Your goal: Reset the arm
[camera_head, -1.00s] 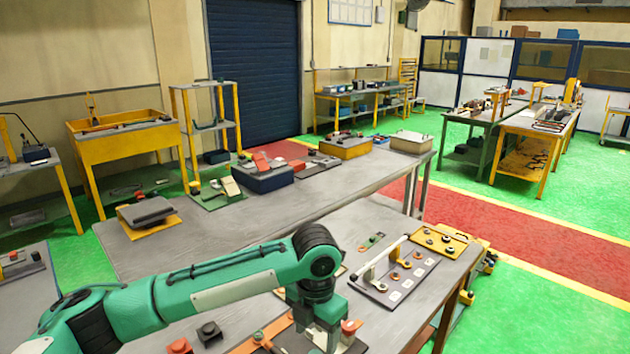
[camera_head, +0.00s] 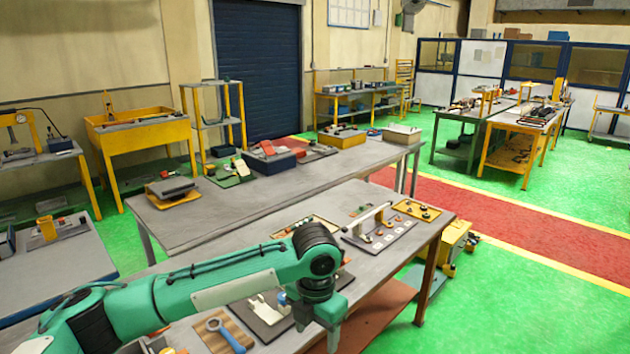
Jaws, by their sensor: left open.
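My left arm (camera_head: 215,285) is green and comes in from the left, bent at a black elbow joint. Its forearm hangs downward from there. My left gripper (camera_head: 332,340) is at the bottom of the picture, open, with its tips partly cut off or hard to make out. It appears in front of the near workbench (camera_head: 345,197), by its front edge. I see nothing between the fingers. My right arm and gripper are not in view.
A longer grey bench (camera_head: 240,203) stands behind. Green floor (camera_head: 510,280) lies open to the right.

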